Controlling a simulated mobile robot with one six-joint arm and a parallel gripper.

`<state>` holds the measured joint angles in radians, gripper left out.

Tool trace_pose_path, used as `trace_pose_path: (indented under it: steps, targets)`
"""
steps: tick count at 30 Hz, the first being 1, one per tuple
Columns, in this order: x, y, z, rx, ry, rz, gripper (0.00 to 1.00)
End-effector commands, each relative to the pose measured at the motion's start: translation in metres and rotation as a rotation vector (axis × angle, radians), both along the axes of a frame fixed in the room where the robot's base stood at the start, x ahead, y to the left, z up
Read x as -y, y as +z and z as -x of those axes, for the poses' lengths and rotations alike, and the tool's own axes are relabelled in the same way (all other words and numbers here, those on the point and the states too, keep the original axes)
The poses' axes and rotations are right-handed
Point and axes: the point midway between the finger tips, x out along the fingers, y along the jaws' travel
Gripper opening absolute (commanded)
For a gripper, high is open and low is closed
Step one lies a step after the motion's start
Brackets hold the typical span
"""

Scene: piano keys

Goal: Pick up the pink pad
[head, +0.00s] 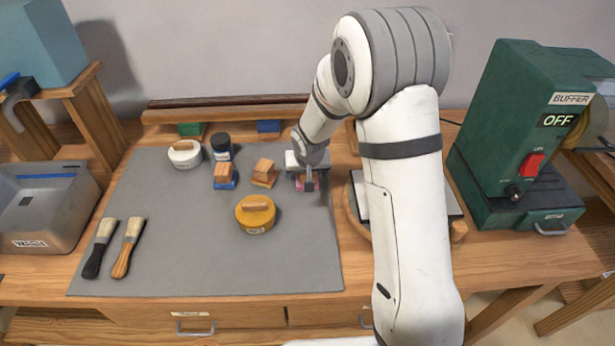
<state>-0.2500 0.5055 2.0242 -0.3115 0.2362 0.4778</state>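The pink pad (300,185) shows only as a small patch of pink low on the grey mat, near its right edge. My gripper (309,184) is directly over it, pointing down, and hides most of it. The fingers are small and partly hidden in this view. I cannot tell whether they are open around the pad, closed on it, or just above it.
Left of my gripper stand a wooden block with a tan pad (264,173), one with a blue pad (225,176), a dark jar (221,147), a white round pot (185,154) and a yellow round tin (255,214). Two brushes (116,247) lie front left. A green buffer machine (520,140) stands right.

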Motion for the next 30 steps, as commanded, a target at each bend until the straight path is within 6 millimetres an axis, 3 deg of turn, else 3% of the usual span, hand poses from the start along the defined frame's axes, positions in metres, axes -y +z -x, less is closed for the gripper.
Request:
trace_pose_path:
  steps: [17, 25, 30]
  targets:
    - [0.0, 0.0, 0.0, 0.0, 0.001, 0.0, 0.34]
    - [0.0, 0.004, 0.0, 0.001, 0.0, 0.0, 0.33]
    - [-0.001, 0.029, -0.001, 0.005, 0.0, -0.001, 0.33]
